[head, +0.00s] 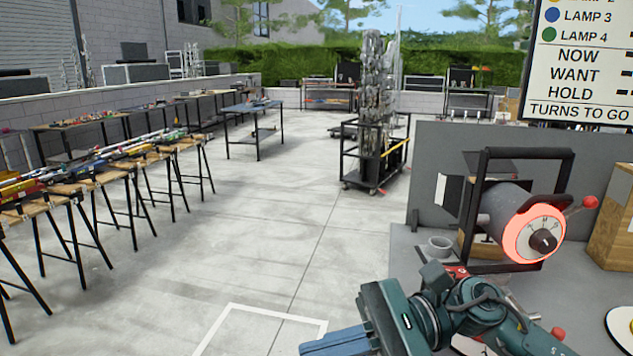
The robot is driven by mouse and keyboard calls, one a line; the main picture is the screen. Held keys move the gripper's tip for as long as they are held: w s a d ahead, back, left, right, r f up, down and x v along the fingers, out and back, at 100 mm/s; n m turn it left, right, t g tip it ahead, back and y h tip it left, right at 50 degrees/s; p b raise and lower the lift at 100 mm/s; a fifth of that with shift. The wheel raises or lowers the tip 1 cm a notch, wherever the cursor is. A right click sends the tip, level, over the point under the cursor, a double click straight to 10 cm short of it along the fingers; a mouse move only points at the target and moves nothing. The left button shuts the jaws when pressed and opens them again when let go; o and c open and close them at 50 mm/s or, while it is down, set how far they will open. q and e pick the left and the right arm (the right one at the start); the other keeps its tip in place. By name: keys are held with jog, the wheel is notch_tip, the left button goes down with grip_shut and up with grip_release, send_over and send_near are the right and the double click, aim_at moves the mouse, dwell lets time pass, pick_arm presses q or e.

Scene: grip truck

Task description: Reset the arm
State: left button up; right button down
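My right arm comes in from the lower right, and its teal gripper (335,342) points left at the bottom of the head view. Its blue finger part is seen from the side, so I cannot tell whether it is open or shut; nothing shows held in it. My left gripper is out of view. Behind the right arm, a grey lamp (506,212) sits in a black frame on a grey worktop (405,262). Its red-ringed face has a black knob (543,241), and a red ball handle (590,202) sticks out right.
A sign (580,60) at upper right lists lamps, NOW, WANT, HOLD and TURNS TO GO; its values are cut off. A small grey cup (439,246) stands left of the lamp. A wooden box (612,230) is at right.

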jog(key=w+d+f+n+t+h+p, duration=0.15)
jog(key=f+n+t, duration=0.25)
jog(key=n+t, duration=0.45)
jog(key=w+d+f+n+t+h, duration=0.2)
jog(key=w+d+f+n+t, duration=0.3)
jog(key=n, duration=0.6)
jog(key=f+n+t+h, duration=0.2)
jog(key=n+t, duration=0.6)
jog(key=n, duration=0.2)
jog(key=s+d+f+m+g+h, duration=0.3)
jog(key=s+f+m, duration=0.3)
jog(key=f+m, duration=0.2)
jog(key=s+d+f+m+g+h+p, duration=0.1)
jog(key=s+d+f+m+g+h, duration=0.2)
jog(key=s+f+m+h, duration=0.2)
notch_tip(320, 180, down, 8)
jog(key=s+m, duration=0.1)
jog(key=m, duration=0.2)
jog(key=shift+s+d, duration=0.3)
jog(key=shift+d, duration=0.1)
jog(key=shift+r+m, duration=0.1)
jog(key=shift+m, duration=0.15)
